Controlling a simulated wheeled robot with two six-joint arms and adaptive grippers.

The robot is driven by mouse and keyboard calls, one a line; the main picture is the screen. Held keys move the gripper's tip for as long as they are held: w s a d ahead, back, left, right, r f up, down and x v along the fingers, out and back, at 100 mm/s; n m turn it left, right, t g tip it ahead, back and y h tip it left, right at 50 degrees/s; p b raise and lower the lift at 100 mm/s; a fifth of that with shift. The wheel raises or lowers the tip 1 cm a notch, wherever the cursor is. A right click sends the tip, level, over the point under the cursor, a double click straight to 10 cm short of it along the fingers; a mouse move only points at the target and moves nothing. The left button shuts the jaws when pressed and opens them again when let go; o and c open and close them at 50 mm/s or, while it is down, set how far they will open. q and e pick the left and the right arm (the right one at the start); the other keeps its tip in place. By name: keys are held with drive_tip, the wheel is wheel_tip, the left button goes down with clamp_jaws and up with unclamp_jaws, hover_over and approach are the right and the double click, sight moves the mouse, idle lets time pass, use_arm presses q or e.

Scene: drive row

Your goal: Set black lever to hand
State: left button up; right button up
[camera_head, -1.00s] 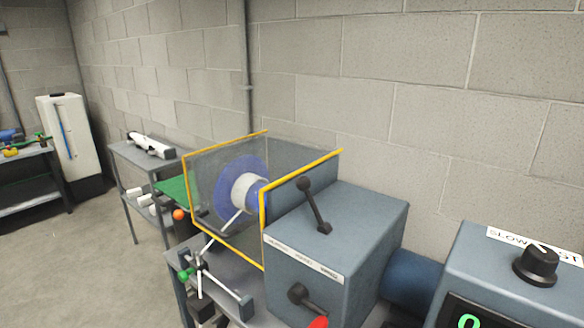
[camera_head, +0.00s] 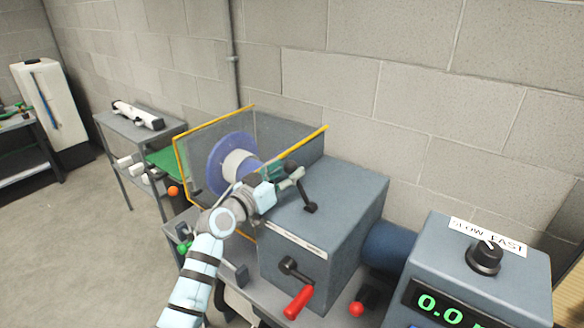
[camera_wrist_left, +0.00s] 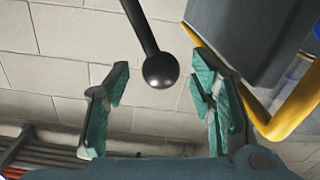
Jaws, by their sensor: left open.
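The black lever (camera_head: 307,196) stands tilted on top of a blue-grey box, its upper end leaning left towards my left gripper. My left gripper (camera_head: 291,172) is open, reaching in from the left over the box beside the lever's upper end. In the left wrist view, the lever's black ball knob (camera_wrist_left: 160,70) appears between the two open green-padded fingers (camera_wrist_left: 158,105), with clear gaps on both sides. A white label strip (camera_head: 296,238) runs along the box's top front edge; its words are too small to read.
A yellow-edged clear guard (camera_head: 182,165) around a blue disc (camera_head: 228,165) stands left of the box. A control box with a black knob (camera_head: 485,258) and green digits stands at right.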

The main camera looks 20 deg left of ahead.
use_arm(q)
drive_tip(key=x, duration=0.2)
drive_tip(key=shift+w+d, duration=0.15)
drive_tip(key=shift+w, duration=0.1)
drive_tip(key=shift+c, duration=0.6)
clamp_jaws()
